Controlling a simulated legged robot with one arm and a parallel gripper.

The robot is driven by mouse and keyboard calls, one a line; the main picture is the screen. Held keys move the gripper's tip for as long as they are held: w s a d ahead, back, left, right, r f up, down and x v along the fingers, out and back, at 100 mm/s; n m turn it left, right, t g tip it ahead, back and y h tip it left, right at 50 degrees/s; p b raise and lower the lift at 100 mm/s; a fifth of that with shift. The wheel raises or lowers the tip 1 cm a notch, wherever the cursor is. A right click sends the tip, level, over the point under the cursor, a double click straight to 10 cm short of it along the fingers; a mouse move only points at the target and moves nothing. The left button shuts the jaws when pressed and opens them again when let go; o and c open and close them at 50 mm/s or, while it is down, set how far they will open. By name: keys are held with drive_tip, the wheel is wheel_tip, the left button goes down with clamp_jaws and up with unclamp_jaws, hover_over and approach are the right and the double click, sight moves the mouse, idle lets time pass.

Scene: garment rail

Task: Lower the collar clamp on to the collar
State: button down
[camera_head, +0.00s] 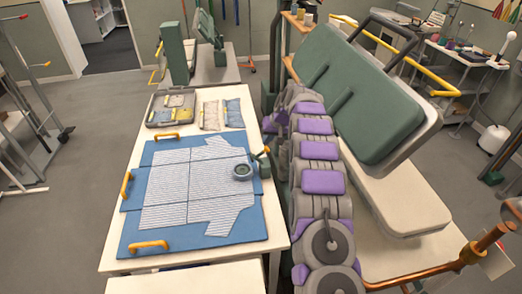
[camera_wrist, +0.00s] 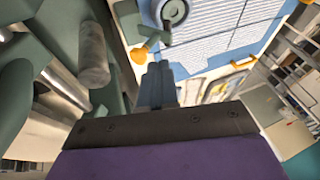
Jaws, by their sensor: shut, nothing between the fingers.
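A striped white shirt (camera_head: 190,185) lies flat on a blue board (camera_head: 130,232) on the table. The collar clamp (camera_head: 242,172) has a round grey head over the shirt's right end, a green mount at the board's right edge and an orange knob (camera_head: 267,150). The round head hides the collar. I cannot tell whether it touches the cloth. In the wrist view the clamp head (camera_wrist: 173,10) is at the top, with the orange knob (camera_wrist: 139,54) below left. My gripper (camera_wrist: 158,72) is shut and empty, apart from the clamp and pointing towards the board.
Yellow handles (camera_head: 150,245) stick up around the board. A grey tray (camera_head: 170,108) and folded cloths (camera_head: 222,114) lie behind it. A tilted green padded press (camera_head: 360,95) stands close on the right of my arm. Open floor lies left of the table.

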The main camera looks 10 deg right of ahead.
drive_tip(key=a+f, duration=0.2)
approach(252, 157)
wheel_tip(252, 157, down, 3)
drive_tip(key=w+d, duration=0.2)
drive_tip(key=shift+w+a+f, duration=0.25)
drive_tip(key=shift+a+f, duration=0.7)
drive_tip(key=shift+f, duration=0.15)
drive_tip(key=shift+a+f, duration=0.3)
drive_tip(key=shift+a, duration=0.3)
drive_tip(key=shift+d, duration=0.55)
drive_tip(key=shift+a+f+h, duration=0.1)
drive_tip(key=shift+a+h, duration=0.4)
drive_tip(key=shift+a, duration=0.3)
drive_tip(key=h+p, duration=0.1)
drive_tip(key=a+f+h+p, duration=0.1)
drive_tip(key=h, duration=0.1)
drive_tip(key=shift+a+f+n, duration=0.25)
drive_tip(key=shift+f+n, duration=0.05)
drive_tip(key=shift+n, duration=0.1)
drive_tip(key=a+f+h, duration=0.2)
drive_tip(key=h, duration=0.1)
drive_tip(key=shift+w+b, duration=0.1)
drive_tip(key=shift+b, duration=0.3)
drive_tip(key=shift+f+b, duration=0.35)
drive_tip(key=shift+f, duration=0.5)
drive_tip(key=shift+a+f, duration=0.1)
drive_tip(key=shift+a, duration=0.25)
drive_tip(key=shift+d, duration=0.2)
